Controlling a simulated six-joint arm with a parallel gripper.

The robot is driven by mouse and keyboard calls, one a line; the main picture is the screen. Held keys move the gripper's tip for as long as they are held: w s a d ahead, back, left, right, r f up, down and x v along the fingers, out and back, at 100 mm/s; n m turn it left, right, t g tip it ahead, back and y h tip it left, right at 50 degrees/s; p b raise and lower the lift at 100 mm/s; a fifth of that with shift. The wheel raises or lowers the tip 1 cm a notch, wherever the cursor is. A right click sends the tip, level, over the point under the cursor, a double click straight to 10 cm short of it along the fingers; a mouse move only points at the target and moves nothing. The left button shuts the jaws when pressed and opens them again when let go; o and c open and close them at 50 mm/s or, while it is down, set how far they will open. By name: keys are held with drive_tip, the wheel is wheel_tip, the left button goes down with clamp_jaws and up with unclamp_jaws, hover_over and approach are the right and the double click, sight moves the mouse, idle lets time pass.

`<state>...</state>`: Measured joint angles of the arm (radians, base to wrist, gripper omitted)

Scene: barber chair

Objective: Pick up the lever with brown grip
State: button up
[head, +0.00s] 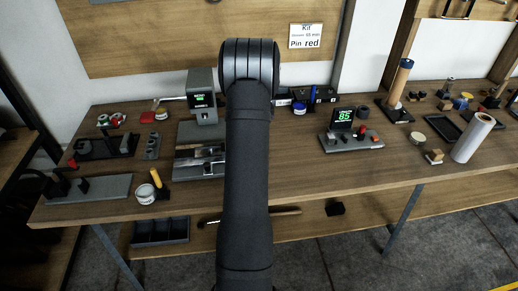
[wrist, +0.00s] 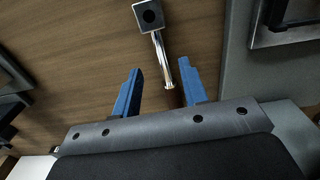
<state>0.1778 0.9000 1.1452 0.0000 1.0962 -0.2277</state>
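In the wrist view a lever (wrist: 160,50) shows as a polished metal rod joined to a square grey block with a dark round centre. The rod runs down between the two blue fingers of my gripper (wrist: 159,66), closer to the right finger. A small dark brownish part shows at its lower end; I cannot tell its full shape, as my gripper body covers what lies below. The fingers are apart, with wood surface visible between them, and are not closed on the rod. In the head view my arm hides my gripper and this lever.
The wooden workbench (head: 300,180) is crowded. A device with a green display (head: 203,100) stands left of my arm. A grey plate edge (wrist: 233,60) lies close right of my gripper.

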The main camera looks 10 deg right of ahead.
drive_tip(key=shift+w+f, duration=0.15)
drive_tip(key=shift+f, duration=1.3)
drive_tip(key=shift+w+f, duration=0.1)
drive_tip(key=shift+f, duration=1.3)
clamp_jaws()
